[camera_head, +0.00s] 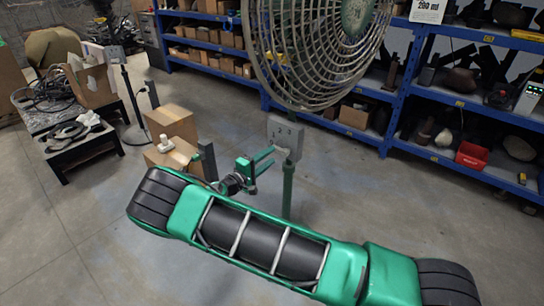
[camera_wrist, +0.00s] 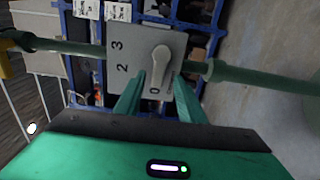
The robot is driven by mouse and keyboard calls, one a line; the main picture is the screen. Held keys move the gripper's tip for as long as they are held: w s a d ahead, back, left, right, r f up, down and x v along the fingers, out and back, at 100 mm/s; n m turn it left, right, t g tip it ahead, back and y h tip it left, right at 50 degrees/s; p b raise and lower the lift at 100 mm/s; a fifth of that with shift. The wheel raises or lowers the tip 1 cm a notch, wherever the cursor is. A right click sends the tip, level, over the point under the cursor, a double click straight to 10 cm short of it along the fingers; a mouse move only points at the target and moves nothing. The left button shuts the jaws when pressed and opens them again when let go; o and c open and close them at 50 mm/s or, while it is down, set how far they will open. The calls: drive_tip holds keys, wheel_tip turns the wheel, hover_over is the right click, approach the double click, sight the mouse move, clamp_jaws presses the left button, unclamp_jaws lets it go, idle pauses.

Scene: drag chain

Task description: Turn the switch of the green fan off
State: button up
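The green fan (camera_head: 318,50) stands on a green pole (camera_head: 288,190), with its round wire cage at the top of the head view. Its grey switch box (camera_head: 286,136) sits on the pole below the cage. In the wrist view the box face (camera_wrist: 120,62) shows 3, 2 and 0 and a light grey knob (camera_wrist: 161,62). The knob's narrow end points down toward the 0. My gripper (camera_wrist: 158,82) is at the box, its green fingers apart on either side of the knob's narrow end. I cannot tell whether they touch it. My gripper also shows in the head view (camera_head: 277,156).
Blue shelves (camera_head: 470,105) with boxes and parts line the back. Cardboard boxes (camera_head: 172,125) stand left of my arm. A low black table (camera_head: 75,145) with cables is farther left. Another pole stand (camera_head: 133,95) is near it. The floor at the left front is clear.

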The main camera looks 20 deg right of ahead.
drive_tip(key=v, duration=0.7)
drive_tip(key=shift+a, duration=0.25)
drive_tip(key=shift+s, duration=0.1)
